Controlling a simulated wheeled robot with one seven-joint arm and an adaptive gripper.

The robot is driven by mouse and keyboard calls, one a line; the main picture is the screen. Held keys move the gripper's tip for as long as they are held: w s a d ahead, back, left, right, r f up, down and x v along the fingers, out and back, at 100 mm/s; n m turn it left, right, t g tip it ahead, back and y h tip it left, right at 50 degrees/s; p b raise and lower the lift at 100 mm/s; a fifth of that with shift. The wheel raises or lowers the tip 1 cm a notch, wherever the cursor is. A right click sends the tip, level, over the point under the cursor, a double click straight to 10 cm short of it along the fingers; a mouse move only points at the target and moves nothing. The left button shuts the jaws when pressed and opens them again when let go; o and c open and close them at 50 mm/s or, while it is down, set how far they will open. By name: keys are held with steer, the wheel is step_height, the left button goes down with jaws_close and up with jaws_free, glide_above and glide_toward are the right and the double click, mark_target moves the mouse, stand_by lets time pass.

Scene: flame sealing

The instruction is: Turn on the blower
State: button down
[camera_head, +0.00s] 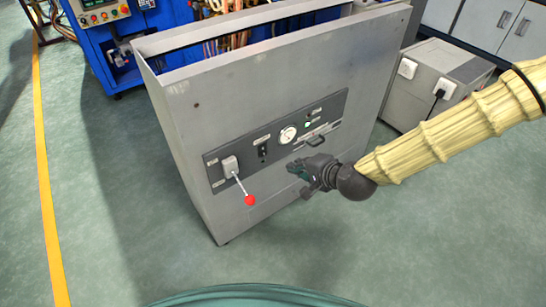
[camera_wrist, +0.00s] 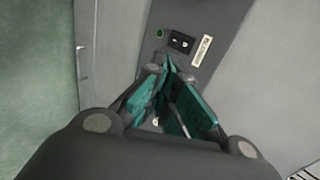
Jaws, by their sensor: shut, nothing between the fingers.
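The grey cabinet (camera_head: 330,75) has a dark control panel (camera_head: 240,182) on its front. The panel carries a lever with a red ball (camera_head: 249,200), a black switch (camera_head: 263,151), a round gauge (camera_head: 287,134) and a small green light (camera_head: 308,124). No blower label is readable. My gripper (camera_head: 297,169) is in front of the panel's lower edge and its fingers are shut and empty. In the wrist view, the fingers (camera_wrist: 168,66) point at the panel, just below a black rocker switch (camera_wrist: 181,42) with white marks. Contact cannot be told.
A dark handle (camera_head: 316,141) sticks out on the panel's right part. A blue machine (camera_head: 100,45) stands behind the cabinet. A grey box with sockets (camera_head: 425,85) stands at the right. The green floor (camera_head: 110,200) is clear at the left, beside a yellow line (camera_head: 45,190).

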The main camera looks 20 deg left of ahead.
mark_target(263, 151)
steer(key=shift+f, duration=0.1)
steer(key=b+x, duration=0.1)
steer(key=x, duration=0.3)
steer(key=r+b+x, duration=0.1)
steer(key=x, duration=0.4)
steer(key=a+b+x, duration=0.1)
steer(key=x, duration=0.3)
steer(key=shift+w+a+r, duration=0.1)
steer(key=shift+w+r, duration=0.05)
steer(key=shift+w, duration=0.3)
steer(key=shift+b, duration=0.3)
